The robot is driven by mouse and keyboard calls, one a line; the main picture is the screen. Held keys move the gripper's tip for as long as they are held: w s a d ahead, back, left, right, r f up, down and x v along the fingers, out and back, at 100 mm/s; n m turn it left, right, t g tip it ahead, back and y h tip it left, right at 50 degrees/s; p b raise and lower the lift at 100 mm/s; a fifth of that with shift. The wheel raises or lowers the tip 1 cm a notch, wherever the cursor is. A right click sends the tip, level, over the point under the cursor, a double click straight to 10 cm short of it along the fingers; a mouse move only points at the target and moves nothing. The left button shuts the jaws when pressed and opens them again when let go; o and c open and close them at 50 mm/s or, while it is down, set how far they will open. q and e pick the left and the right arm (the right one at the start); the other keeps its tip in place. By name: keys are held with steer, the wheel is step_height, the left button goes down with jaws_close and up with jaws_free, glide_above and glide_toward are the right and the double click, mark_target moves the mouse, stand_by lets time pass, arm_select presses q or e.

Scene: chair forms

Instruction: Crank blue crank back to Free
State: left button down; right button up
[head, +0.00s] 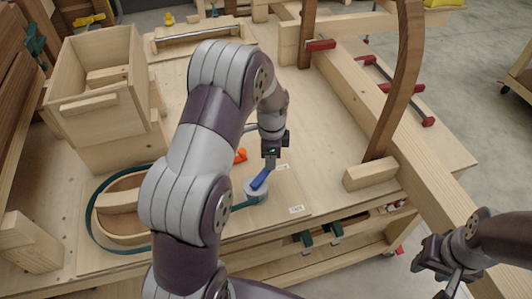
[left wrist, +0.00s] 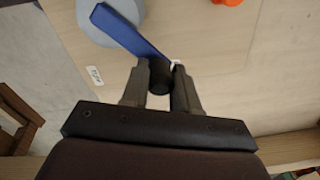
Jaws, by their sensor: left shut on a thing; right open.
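The blue crank (head: 260,180) sits on a round grey hub (head: 254,190) on the bench board, near its front edge. In the left wrist view the blue crank arm (left wrist: 128,33) runs from the grey hub (left wrist: 100,28) to a dark knob (left wrist: 160,76). My left gripper (head: 270,162) is shut on that knob; its fingers (left wrist: 160,85) stand on both sides of it. Small white labels lie by the hub, one to its right front (head: 296,209); their text is too small to read. My right gripper (head: 452,270) is open and empty at the lower right, away from the crank.
A green strap (head: 95,226) loops around a wooden form at the left. An orange part (head: 240,156) lies behind the crank. A wooden box (head: 100,85) stands at the back left. A curved wooden leg (head: 398,95) in a block and a long beam stand at the right.

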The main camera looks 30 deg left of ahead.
arm_select(q)
steer(key=shift+d+m, duration=0.35)
steer(key=shift+m, duration=0.15)
steer(key=c, duration=0.9)
jaws_free()
steer(key=shift+s+d, duration=0.1)
steer(key=shift+o, duration=0.2)
steer(key=shift+r, duration=0.35)
step_height(320, 180, up, 8)
steer(key=shift+s+r+b, duration=0.1)
steer(key=shift+r+b, duration=0.1)
steer(key=shift+b, duration=0.75)
step_height(320, 180, up, 4)
steer(key=shift+f+p, duration=0.15)
steer(key=shift+p, duration=0.75)
